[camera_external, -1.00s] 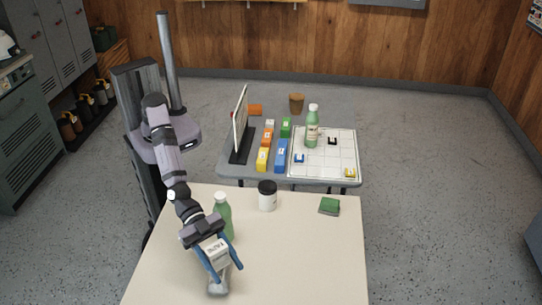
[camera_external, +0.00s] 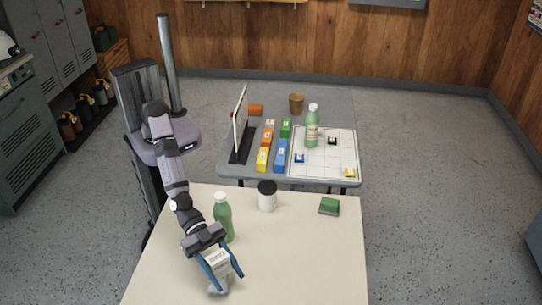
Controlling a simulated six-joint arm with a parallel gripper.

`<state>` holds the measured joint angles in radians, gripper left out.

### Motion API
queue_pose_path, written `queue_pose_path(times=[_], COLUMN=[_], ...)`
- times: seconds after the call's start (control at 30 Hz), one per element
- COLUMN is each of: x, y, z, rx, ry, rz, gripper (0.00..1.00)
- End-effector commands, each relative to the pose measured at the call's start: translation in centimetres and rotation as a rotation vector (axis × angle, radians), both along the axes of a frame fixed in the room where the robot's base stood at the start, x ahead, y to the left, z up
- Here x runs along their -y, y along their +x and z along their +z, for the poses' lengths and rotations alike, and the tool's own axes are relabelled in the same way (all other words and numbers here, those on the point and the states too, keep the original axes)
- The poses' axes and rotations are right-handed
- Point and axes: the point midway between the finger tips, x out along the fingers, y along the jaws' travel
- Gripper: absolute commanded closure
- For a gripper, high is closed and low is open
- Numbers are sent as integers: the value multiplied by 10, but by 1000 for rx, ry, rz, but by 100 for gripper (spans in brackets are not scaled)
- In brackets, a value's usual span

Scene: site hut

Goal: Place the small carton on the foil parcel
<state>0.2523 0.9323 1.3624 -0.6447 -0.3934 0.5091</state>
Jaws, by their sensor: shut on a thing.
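The small carton (camera_external: 217,258), white with dark print, is between the two blue fingers of my gripper (camera_external: 222,276), which is shut on it. The foil parcel (camera_external: 218,286), silver-grey, lies on the near cream table below the carton. The carton and fingers hide part of the parcel. The carton is low over the parcel; I cannot tell whether they touch.
A green bottle (camera_external: 223,218) with a white cap stands close behind my gripper. A white jar (camera_external: 267,200) with a black lid and a green sponge-like block (camera_external: 329,206) are farther back. The right side of the cream table (camera_external: 310,260) is clear.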

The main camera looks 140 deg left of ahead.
Motion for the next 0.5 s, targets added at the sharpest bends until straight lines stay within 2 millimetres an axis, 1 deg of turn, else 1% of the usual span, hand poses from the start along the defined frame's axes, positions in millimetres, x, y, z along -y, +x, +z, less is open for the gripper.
queue_pose_path(times=[0.03, 0.07, 0.1, 0.5], x=[0, 0, 0, 0], y=[0, 0, 0, -1], z=[-1, -1, -1, 3], rx=[0, 0, 0, 0], ry=[0, 0, 0, 0], rz=[0, 0, 0, 0], gripper=[45, 38, 33, 33])
